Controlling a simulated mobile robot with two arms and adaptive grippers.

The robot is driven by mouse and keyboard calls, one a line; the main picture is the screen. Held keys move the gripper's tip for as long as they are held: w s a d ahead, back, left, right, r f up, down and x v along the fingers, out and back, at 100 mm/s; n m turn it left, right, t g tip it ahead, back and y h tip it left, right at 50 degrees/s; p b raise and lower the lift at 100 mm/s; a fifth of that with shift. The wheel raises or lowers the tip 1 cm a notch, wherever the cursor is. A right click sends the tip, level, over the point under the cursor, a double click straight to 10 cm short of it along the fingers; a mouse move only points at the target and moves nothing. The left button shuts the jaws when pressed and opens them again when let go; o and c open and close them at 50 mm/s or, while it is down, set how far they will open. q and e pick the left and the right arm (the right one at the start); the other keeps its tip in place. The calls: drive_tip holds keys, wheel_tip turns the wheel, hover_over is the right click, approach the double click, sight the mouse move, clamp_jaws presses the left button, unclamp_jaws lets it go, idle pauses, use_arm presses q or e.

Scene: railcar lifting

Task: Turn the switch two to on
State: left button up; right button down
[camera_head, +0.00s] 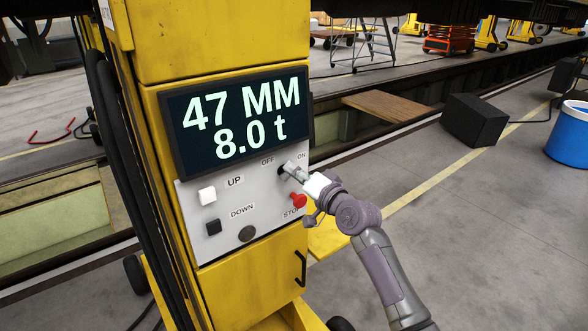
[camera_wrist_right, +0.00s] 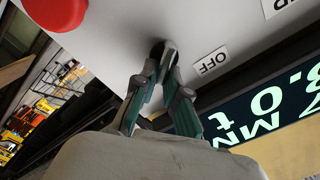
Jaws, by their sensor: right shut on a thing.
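The dark rotary switch (camera_head: 282,171) sits on the light grey panel (camera_head: 222,252) of a yellow lifting column, below the OFF and ON labels. My right gripper (camera_head: 290,170) reaches in from the right and is shut on this switch. In the right wrist view the fingertips (camera_wrist_right: 163,52) meet at the dark switch (camera_wrist_right: 156,47), close to the OFF label (camera_wrist_right: 211,60). The fingers mostly cover the switch, so I cannot tell which way it points. My left gripper is not in view.
A red STOP button (camera_head: 299,200) is just below my right gripper. A white UP button (camera_head: 207,194) and black DOWN button (camera_head: 213,227) are at left. The display (camera_head: 238,120) above reads 47 MM and 8.0 t. A black box (camera_head: 474,121) stands on the floor.

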drive_tip(key=shift+f+m, duration=0.1)
drive_tip(key=shift+m, duration=0.5)
drive_tip(key=c, duration=1.2)
unclamp_jaws()
drive_tip(key=shift+d, duration=0.1)
drive_tip(key=v, duration=1.2)
